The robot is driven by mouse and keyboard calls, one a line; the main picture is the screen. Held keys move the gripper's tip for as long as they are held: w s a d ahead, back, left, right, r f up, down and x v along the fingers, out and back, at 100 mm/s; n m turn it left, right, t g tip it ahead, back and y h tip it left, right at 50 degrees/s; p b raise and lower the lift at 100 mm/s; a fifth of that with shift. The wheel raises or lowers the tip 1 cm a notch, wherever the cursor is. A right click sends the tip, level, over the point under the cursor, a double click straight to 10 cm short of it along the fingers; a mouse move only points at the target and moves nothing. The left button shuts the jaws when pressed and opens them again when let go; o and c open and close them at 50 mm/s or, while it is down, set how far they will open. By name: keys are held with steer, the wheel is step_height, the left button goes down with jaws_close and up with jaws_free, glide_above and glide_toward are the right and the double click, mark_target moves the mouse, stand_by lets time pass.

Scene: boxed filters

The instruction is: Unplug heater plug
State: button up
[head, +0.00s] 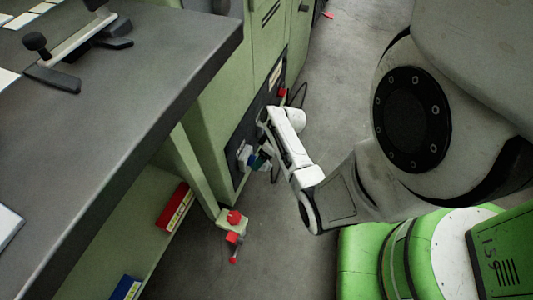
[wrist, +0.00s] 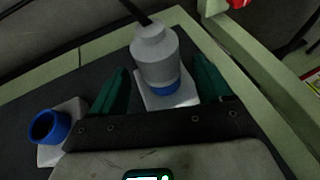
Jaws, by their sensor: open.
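A grey plug (wrist: 155,55) with a blue ring at its base sits in a white socket (wrist: 172,99) in the wrist view. A black cord leaves its top. My gripper (wrist: 160,82) is open, with one dark green finger on each side of the plug and a gap visible beside it. To the left is a second white socket with an open blue collar (wrist: 48,127) and nothing in it. In the head view my gripper (head: 262,159) is at the dark panel, beside a blue-and-white socket (head: 244,153); the plug is mostly hidden there by my arm.
The dark panel (head: 243,131) is low on a green cabinet (head: 208,125). A red fitting (head: 283,92) with a black cable is farther along. A box with red knobs (head: 231,220) stands near the floor. A grey worktop (head: 130,120) overhangs at left. Open floor lies right of the cabinet.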

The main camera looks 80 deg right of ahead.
mark_target(271, 166)
steer(key=shift+w+a+f, duration=0.1)
steer(key=shift+w+f, duration=0.2)
steer(key=shift+f, duration=0.3)
steer(key=shift+c, duration=0.3)
steer(key=c, duration=1.1)
steer(key=shift+s, duration=0.15)
steer(key=shift+s, duration=0.1)
steer(key=shift+s+a, duration=0.15)
steer(key=shift+s, duration=0.2)
steer(key=shift+s+a+p, duration=0.2)
steer(key=shift+s+p, duration=0.15)
steer(key=shift+s, duration=0.45)
steer(key=shift+s+a+p, duration=0.2)
steer(key=shift+s+p, duration=0.15)
steer(key=shift+s, duration=0.45)
steer(key=shift+s+a, duration=0.1)
steer(key=shift+s, duration=0.25)
steer(key=shift+s, duration=0.25)
